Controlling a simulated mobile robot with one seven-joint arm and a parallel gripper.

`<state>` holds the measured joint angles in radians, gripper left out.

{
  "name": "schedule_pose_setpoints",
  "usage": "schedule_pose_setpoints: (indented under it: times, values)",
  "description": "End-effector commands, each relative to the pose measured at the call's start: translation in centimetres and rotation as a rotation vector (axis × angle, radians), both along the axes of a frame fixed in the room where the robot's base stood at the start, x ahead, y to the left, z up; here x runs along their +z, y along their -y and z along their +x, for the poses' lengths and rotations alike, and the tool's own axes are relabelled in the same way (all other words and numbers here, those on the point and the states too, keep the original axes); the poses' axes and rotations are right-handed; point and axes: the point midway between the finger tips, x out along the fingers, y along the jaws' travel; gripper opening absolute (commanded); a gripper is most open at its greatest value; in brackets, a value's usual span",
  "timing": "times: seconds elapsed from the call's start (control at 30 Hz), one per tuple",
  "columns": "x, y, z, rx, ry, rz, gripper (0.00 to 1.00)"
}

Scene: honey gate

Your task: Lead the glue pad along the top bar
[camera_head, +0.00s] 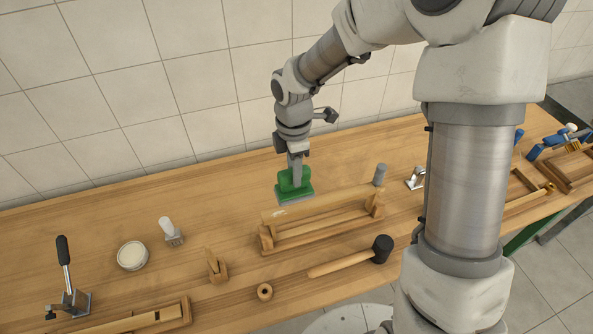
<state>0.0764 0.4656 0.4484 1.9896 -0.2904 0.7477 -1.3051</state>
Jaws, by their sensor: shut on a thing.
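My gripper (295,172) points down and is shut on the green glue pad (294,190). The pad has a flat, pale underside and is near the left part of the top bar (325,204). From this angle I cannot tell whether it touches the bar or hangs just above or behind it. The bar is a pale wooden length held between two end supports of a wooden stand (317,234). A small whitish patch shows on the bar near its left end. The finger tips are largely hidden by the pad.
A black-headed mallet (345,260) and a wooden ring (264,292) lie in front of the stand. A grey cylinder (380,174) stands behind its right end. To the left are a brush (171,232), a round pale dish (132,256) and a lever clamp (68,285). The back left bench is clear.

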Motion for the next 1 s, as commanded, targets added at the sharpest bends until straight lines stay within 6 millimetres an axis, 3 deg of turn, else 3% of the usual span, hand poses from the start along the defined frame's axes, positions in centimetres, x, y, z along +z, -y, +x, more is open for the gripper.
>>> schedule_pose_setpoints:
  times: [0.4, 0.67, 1.0]
  values:
    - [0.2, 0.0, 0.0, 0.001, -0.001, 0.000, 0.00]
    - [-4.5, 0.0, -0.1, 0.001, -0.002, -0.001, 0.00]
    - [-4.1, -6.1, -1.7, 0.005, 0.001, 0.000, 0.00]
